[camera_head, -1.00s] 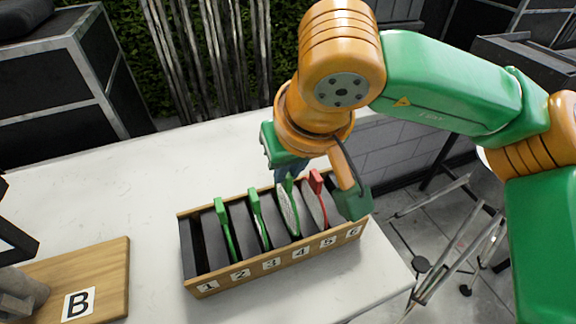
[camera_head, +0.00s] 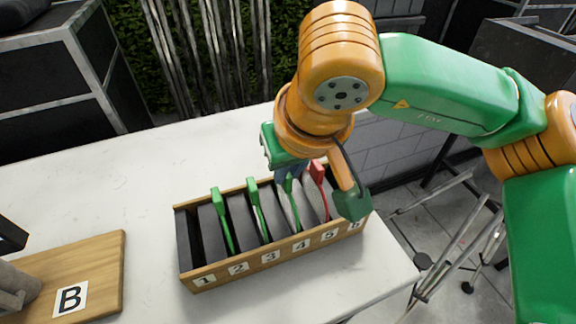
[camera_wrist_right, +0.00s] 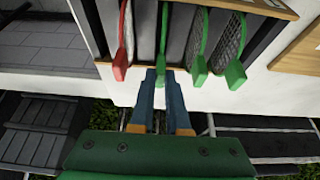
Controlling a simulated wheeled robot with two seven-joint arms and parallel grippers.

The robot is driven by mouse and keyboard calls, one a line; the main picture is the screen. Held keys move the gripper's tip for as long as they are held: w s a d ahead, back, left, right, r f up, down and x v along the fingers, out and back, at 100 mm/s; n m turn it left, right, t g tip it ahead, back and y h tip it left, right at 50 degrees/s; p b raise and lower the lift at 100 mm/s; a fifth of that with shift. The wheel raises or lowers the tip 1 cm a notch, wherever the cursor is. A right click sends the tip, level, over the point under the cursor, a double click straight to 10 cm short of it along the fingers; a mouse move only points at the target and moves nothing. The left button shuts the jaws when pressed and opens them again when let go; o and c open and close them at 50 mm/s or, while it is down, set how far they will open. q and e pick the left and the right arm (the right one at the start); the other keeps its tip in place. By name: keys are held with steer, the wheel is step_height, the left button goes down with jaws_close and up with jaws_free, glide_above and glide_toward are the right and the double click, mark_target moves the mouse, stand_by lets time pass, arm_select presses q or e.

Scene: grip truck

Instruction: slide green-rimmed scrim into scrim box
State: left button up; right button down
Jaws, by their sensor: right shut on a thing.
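The scrim box (camera_head: 186,255) is a wooden rack with slots numbered 1 to 6, standing on the white table. The green-rimmed scrim (camera_head: 294,212) stands upright, low between the dividers at about slot 4. My right gripper (camera_wrist_right: 160,84) is shut on its green handle (camera_wrist_right: 162,58), just in front of the box edge in the wrist view. In the head view, my wrist hides part of the grip. Two other green-handled scrims, (camera_head: 216,197) and (camera_head: 252,190), stand near slots 2 and 3. A red-handled scrim (camera_head: 318,174) stands near slot 5. My left gripper is not in view.
A wooden board (camera_head: 100,270) marked B lies at the left with a grey object (camera_head: 18,280) on it. The table (camera_head: 110,185) is bare behind and left of the box. Metal stands (camera_head: 450,240) are on the floor at the right.

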steer(key=c, duration=0.5)
jaws_free()
step_height(320, 180, up, 6)
steer(key=p, duration=0.5)
steer(key=shift+r+p, duration=0.15)
steer(key=shift+p, duration=0.25)
stand_by(0.4)
